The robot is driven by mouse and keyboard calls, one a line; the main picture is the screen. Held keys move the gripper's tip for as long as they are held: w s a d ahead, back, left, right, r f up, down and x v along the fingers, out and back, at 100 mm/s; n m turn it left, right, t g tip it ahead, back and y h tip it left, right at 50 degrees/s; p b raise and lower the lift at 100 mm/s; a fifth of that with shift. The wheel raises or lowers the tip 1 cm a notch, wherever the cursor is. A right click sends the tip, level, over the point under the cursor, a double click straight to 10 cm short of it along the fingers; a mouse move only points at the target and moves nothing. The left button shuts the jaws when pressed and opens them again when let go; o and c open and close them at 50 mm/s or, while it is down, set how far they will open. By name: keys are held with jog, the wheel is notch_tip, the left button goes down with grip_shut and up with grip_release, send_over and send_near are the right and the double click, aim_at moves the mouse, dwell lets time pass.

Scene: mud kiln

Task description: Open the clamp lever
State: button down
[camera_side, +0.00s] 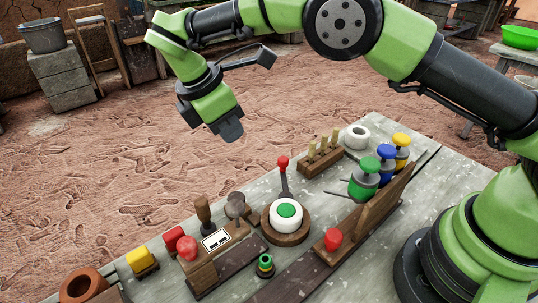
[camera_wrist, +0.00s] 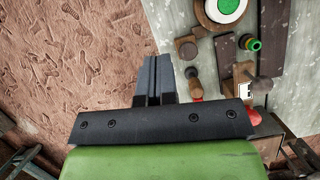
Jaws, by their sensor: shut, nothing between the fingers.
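A dark lever with a red knob (camera_side: 283,163) stands nearly upright behind a round wooden base (camera_side: 286,236) in the side view; it looks like the clamp lever. A white ring with a green centre (camera_side: 286,214) sits on that base, and its edge shows at the top of the wrist view (camera_wrist: 226,10). My gripper (camera_side: 231,131) is shut and empty, in the air up and left of the red knob, clear of it. Its closed fingers also show in the wrist view (camera_wrist: 158,62). The lever cannot be made out in the wrist view.
Wooden-handled tools (camera_side: 203,210) and a block with a display (camera_side: 216,240) stand left of the base. A green-topped container (camera_side: 366,177) and others stand to the right behind an upright board (camera_side: 375,212). The air around my gripper is clear.

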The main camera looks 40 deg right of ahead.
jog(key=shift+f, duration=0.2)
send_near(285, 176)
jog(key=f, duration=0.1)
jog(key=w+a+f, duration=0.1)
jog(key=f, duration=0.1)
jog(key=w+a+f, duration=0.1)
jog(key=shift+w+a+f, duration=0.2)
jog(key=shift+s+d+r, duration=0.1)
jog(key=shift+s+d, duration=0.05)
jog(key=shift+d, duration=0.8)
jog(key=shift+s+d+r, duration=0.1)
jog(key=shift+d, duration=0.8)
